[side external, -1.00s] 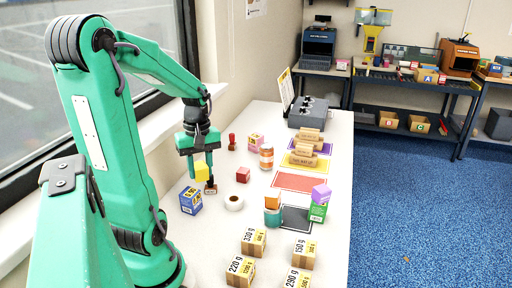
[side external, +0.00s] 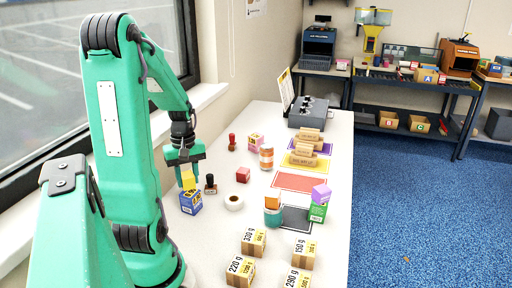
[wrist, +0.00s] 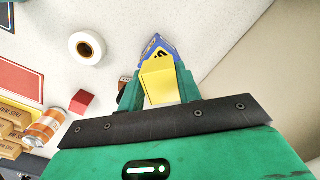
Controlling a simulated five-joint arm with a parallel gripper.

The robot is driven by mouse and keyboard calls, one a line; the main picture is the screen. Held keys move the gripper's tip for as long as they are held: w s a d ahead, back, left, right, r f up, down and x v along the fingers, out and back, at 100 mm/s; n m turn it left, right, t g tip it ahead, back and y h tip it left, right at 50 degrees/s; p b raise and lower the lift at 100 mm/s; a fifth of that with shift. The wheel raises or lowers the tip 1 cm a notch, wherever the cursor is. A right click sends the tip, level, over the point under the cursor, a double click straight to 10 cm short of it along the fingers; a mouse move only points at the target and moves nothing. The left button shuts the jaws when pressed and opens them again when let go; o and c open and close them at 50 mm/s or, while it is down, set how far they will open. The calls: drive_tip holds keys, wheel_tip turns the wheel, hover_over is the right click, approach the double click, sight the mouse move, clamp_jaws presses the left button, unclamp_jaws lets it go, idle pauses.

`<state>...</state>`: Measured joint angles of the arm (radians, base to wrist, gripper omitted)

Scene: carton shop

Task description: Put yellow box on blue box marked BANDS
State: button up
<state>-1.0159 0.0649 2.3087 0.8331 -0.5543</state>
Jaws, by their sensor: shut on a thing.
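My gripper (side external: 188,177) is shut on the yellow box (side external: 188,181), which is held upright between the fingers. The yellow box is directly over the blue box (side external: 191,203), with its lower edge at the blue box's top; I cannot tell whether they touch. In the wrist view the yellow box (wrist: 160,80) sits between the fingers and covers most of the blue box (wrist: 153,43), whose far edge shows beyond it. The marking on the blue box is too small to read.
A dark stamp (side external: 210,185) stands close to the right of the blue box, and a white tape roll (side external: 234,203) lies beyond it. A red cube (side external: 243,175) and a red stamp (side external: 232,142) are farther back. Several weight-marked cartons (side external: 254,241) stand at the front.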

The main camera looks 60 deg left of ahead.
sight(187, 174)
drive_tip(key=shift+f, duration=0.95)
drive_tip(key=shift+f, duration=0.1)
drive_tip(key=o, duration=1)
drive_tip(key=r, duration=0.8)
drive_tip(key=a+r, duration=0.1)
drive_tip(key=r, duration=0.3)
drive_tip(key=shift+r, duration=0.1)
drive_tip(key=shift+d, duration=0.1)
